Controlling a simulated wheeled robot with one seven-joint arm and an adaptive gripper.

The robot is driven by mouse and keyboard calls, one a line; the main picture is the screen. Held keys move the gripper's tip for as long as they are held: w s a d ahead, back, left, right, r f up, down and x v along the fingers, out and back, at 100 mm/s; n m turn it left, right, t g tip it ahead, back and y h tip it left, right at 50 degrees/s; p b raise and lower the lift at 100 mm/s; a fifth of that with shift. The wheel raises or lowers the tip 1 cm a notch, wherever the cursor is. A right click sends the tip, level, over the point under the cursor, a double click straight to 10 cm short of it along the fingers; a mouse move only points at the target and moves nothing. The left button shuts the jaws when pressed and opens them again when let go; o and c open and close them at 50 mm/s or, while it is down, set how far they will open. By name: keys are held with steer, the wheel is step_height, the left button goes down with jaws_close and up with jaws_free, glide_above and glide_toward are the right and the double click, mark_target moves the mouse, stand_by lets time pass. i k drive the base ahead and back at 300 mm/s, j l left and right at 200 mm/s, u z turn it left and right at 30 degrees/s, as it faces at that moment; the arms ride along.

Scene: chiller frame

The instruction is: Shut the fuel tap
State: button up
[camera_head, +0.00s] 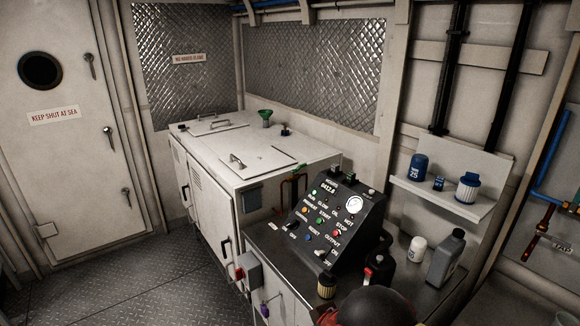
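At the right edge, a blue pipe runs down to copper-coloured pipework (547,216) with fittings. A dark rounded shape (375,308) stands at the bottom edge, possibly part of my arm. My gripper's fingers are not in view, so I cannot tell what they hold.
A black control panel (335,222) stands on a metal bench with a grey bottle (445,257), a white jar (416,248) and filters. A wall shelf (440,196) holds blue containers. A white cabinet (260,160) stands behind. The floor at left (120,280) is clear before a door.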

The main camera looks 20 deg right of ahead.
mark_target(292, 172)
steer(key=i+j, duration=0.15)
steer(key=j, duration=0.15)
steer(key=i+j+z, duration=0.1)
steer(key=j, duration=0.25)
steer(key=i+j, duration=0.25)
steer(key=i+j+z, duration=0.1)
steer(key=j, duration=0.25)
steer(key=i+j, duration=0.15)
steer(key=j, duration=0.2)
steer(key=i+j+z, duration=0.15)
steer(key=i, duration=0.4)
steer(key=i+j+z, duration=0.1)
steer(key=i, duration=0.5)
steer(key=i+l+z, duration=0.1)
steer(key=i+l, duration=0.3)
steer(key=l, duration=0.1)
